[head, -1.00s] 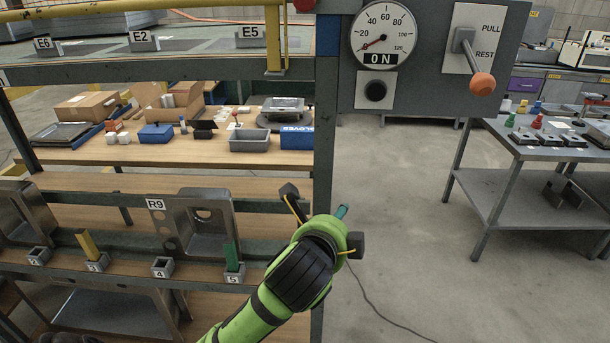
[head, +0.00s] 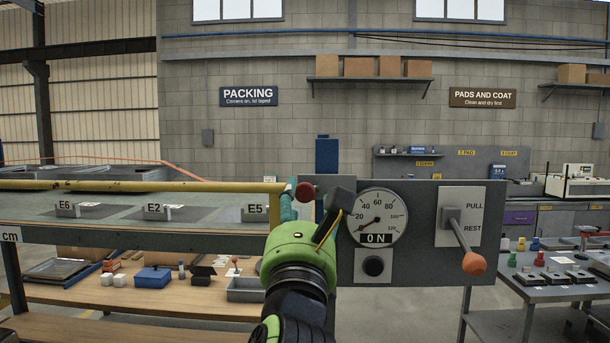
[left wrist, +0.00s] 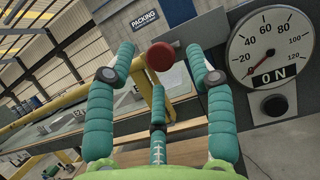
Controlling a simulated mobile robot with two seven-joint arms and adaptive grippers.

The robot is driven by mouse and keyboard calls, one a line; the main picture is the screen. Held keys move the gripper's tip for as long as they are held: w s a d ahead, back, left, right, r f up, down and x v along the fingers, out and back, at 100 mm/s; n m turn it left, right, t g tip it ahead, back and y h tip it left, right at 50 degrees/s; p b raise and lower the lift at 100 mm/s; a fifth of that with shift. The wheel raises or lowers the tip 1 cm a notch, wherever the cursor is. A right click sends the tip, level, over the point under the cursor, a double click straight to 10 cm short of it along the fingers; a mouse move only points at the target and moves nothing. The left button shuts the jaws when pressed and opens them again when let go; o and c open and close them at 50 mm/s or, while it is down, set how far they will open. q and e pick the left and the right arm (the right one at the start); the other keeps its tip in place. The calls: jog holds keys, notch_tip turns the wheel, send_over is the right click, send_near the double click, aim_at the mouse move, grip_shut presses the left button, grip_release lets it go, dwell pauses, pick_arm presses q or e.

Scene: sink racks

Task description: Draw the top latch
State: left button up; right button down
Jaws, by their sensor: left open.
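A red ball knob (head: 305,192), likely the top latch, sits at the right end of the yellow rail (head: 130,187) on the rack's upper level. My left gripper (head: 309,214) is raised just in front of and below the knob, beside the gauge panel. The gripper is open and holds nothing. The knob's stem is partly hidden by my gripper. My right gripper is not in view.
A grey panel (head: 420,250) close on the right carries a gauge (head: 377,216), a black button (head: 374,266) and an orange-knobbed lever (head: 473,263) marked PULL and REST. A blue post top (head: 327,157) stands behind the knob. The shelf below holds boxes and trays.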

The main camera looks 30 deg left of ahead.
aim_at(304, 193)
pick_arm(q)
jog(key=p+x, duration=0.1)
jog(key=x, duration=0.2)
jog(key=shift+w+a+r, duration=0.2)
jog(key=shift+a+r, duration=0.05)
jog(key=shift+a, duration=0.05)
jog(key=shift+w+a, duration=0.1)
jog(key=shift+w, duration=0.2)
grip_shut()
